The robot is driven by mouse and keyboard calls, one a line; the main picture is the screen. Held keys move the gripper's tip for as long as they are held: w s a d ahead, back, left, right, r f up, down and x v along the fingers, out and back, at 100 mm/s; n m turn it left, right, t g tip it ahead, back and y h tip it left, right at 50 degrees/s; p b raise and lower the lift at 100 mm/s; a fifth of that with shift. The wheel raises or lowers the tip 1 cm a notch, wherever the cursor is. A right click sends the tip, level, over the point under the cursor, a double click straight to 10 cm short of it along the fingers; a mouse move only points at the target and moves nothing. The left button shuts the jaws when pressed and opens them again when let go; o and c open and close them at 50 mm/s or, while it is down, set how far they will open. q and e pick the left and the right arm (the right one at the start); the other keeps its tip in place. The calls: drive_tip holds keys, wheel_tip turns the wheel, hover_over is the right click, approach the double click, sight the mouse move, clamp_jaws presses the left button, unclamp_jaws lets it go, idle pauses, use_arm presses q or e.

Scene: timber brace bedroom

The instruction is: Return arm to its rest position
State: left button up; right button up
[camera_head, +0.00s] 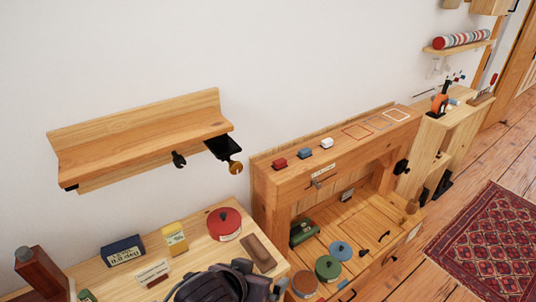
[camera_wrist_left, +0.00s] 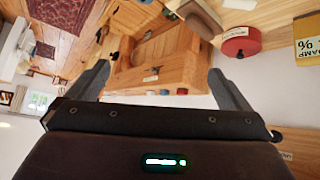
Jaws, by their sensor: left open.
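My left gripper (camera_wrist_left: 161,84) shows in the left wrist view with its two fingers spread wide apart and nothing between them. A dark part of my arm shows at the bottom edge of the head view, in front of the wooden table (camera_head: 204,233); its fingers cannot be made out there. In the wrist view, the wooden cabinet (camera_wrist_left: 160,66) lies beyond the fingers and the picture is upside down. My right gripper is in neither view.
A wall shelf (camera_head: 140,130) with dark hooks hangs above the table. A red tin (camera_head: 224,224), yellow box (camera_head: 175,238) and dark blue box (camera_head: 123,250) stand on the table. Red, blue and white blocks sit on the cabinet (camera_head: 330,185). A patterned rug (camera_head: 490,240) lies right.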

use_arm(q)
drive_tip(key=s+a+f+n+g+y, duration=0.1)
drive_tip(key=s+a+f+g+y, duration=0.15)
drive_tip(key=s+a, duration=0.4)
drive_tip(key=s+a+f+n+g+y, duration=0.1)
drive_tip(key=s+a+f, duration=0.2)
drive_tip(key=a, duration=0.7)
wheel_tip(320, 180, down, 33)
drive_tip(key=s+g+b, duration=0.1)
drive_tip(key=g+b, duration=0.1)
drive_tip(key=b, duration=0.1)
drive_tip(key=s+a+f+g+b, duration=0.1)
drive_tip(key=s+a+f+b, duration=0.1)
drive_tip(key=s+f, duration=1.8)
drive_tip(key=shift+s+a+f+m+y+b, duration=0.2)
drive_tip(key=shift+a+f+m+y+b, duration=0.2)
drive_tip(key=shift+a+f, duration=0.35)
